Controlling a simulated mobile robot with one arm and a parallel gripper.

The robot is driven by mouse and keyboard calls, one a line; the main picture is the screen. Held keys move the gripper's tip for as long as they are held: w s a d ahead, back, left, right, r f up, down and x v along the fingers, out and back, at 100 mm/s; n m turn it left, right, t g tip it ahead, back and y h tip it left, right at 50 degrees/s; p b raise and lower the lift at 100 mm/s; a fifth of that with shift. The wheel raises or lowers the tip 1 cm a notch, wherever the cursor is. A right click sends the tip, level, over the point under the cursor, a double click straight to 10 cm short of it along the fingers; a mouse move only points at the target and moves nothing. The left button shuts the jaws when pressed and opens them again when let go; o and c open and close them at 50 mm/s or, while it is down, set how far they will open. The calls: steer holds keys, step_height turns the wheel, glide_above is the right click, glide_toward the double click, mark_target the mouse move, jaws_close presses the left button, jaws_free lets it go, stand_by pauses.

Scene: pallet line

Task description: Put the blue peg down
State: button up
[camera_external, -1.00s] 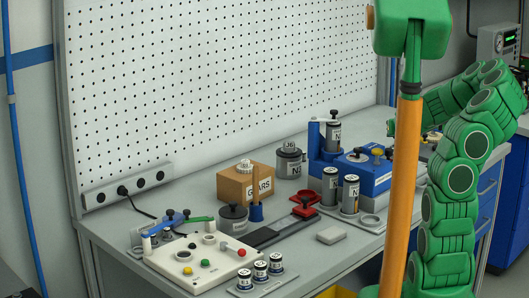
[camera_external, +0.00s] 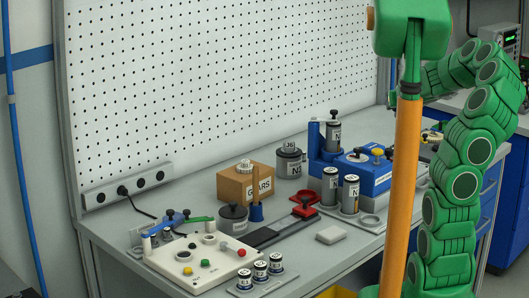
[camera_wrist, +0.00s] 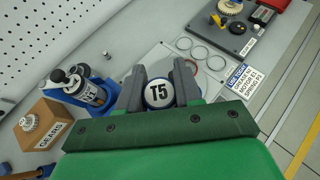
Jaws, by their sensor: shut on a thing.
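In the wrist view my gripper (camera_wrist: 159,84) is shut on a peg (camera_wrist: 158,94) with a white top marked T5 and a blue rim. The dark jaws stand on its left and right sides. I see the peg nearly end-on, so its lower end is hidden and I cannot tell whether it touches anything. Beyond the jaws is a pale plate (camera_wrist: 222,92) with several ring outlines. In the external view the orange column hides my gripper and the peg.
A N2 canister (camera_wrist: 90,92) on a blue stand and a GEARS box (camera_wrist: 48,120) are on the left. In the external view a blue block (camera_external: 368,178) stands near the column.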

steer(key=shift+a+n+y, duration=1.3)
steer(key=shift+a+y, duration=0.1)
steer(key=n+g+y, duration=0.9)
steer(key=n, duration=0.3)
glide_above(366, 222)
steer(key=w, duration=0.4)
steer(key=shift+s+f, duration=0.15)
steer(key=shift+f, duration=0.1)
steer(key=shift+s+r+n+g, duration=0.15)
steer(key=shift+s+n+g, duration=0.45)
steer(key=shift+s, duration=0.35)
steer(key=shift+s+r+n+g, duration=0.15)
steer(key=shift+s+n+g, duration=0.4)
steer(key=shift+s, duration=0.4)
step_height(366, 222, down, 26)
steer(key=shift+r, duration=0.15)
steer(key=o, duration=0.8)
steer(key=shift+c, duration=0.2)
